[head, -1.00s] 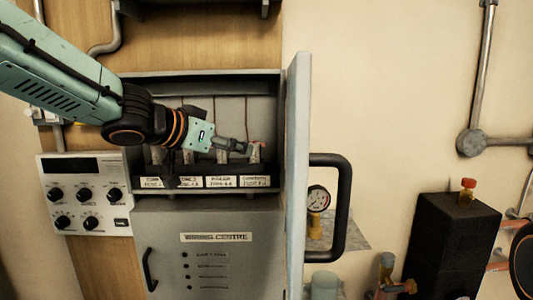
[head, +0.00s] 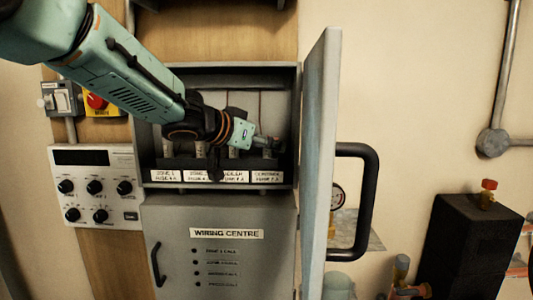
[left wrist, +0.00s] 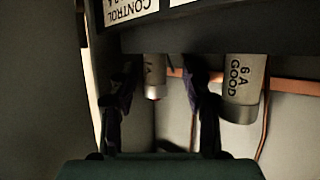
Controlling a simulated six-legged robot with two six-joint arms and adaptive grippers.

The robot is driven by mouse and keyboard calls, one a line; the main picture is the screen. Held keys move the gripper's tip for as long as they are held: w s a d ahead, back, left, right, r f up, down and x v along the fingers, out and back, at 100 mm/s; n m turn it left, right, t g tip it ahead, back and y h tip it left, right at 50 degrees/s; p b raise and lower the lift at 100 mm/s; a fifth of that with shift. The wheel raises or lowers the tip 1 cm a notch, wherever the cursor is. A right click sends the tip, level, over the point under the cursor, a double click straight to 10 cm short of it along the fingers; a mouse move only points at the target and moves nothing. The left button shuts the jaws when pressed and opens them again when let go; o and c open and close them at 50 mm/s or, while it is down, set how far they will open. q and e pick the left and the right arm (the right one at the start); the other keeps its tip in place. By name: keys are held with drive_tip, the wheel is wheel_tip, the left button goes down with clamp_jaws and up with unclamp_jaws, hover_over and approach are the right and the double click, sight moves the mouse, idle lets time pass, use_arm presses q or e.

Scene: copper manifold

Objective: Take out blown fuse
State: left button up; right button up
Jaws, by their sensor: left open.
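My left gripper (head: 268,143) is inside the open wiring centre box (head: 219,235), in front of the rightmost fuse position, above the controls label (head: 267,176). The left wrist view looks upside down. There the two dark fingers (left wrist: 162,95) are apart, with a grey cylindrical fuse (left wrist: 155,78) between them in the picture. I cannot tell whether they touch it. Its print is mostly hidden. A neighbouring fuse (left wrist: 243,88) reads "6 A GOOD" and stands just outside the right finger. Two more fuses at the left of the head view are partly hidden by my arm. My right gripper is not in view.
The open grey door (head: 320,150) with a black handle (head: 358,200) stands just right of my gripper. The box's shelf edge with labels lies below the fuses. A control panel (head: 98,186) with knobs is at the left. Copper-coloured wires run behind the fuses.

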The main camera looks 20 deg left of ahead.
use_arm(q)
drive_tip(key=shift+s+d+r, duration=0.15)
drive_tip(key=shift+d, duration=0.3)
drive_tip(key=shift+c, duration=1.1)
drive_tip(key=shift+w, duration=0.2)
drive_tip(key=c, duration=0.3)
drive_tip(key=shift+a, duration=0.3)
drive_tip(key=shift+c, duration=2.3)
drive_tip(key=shift+s+d, duration=0.1)
drive_tip(key=shift+d, duration=0.15)
clamp_jaws()
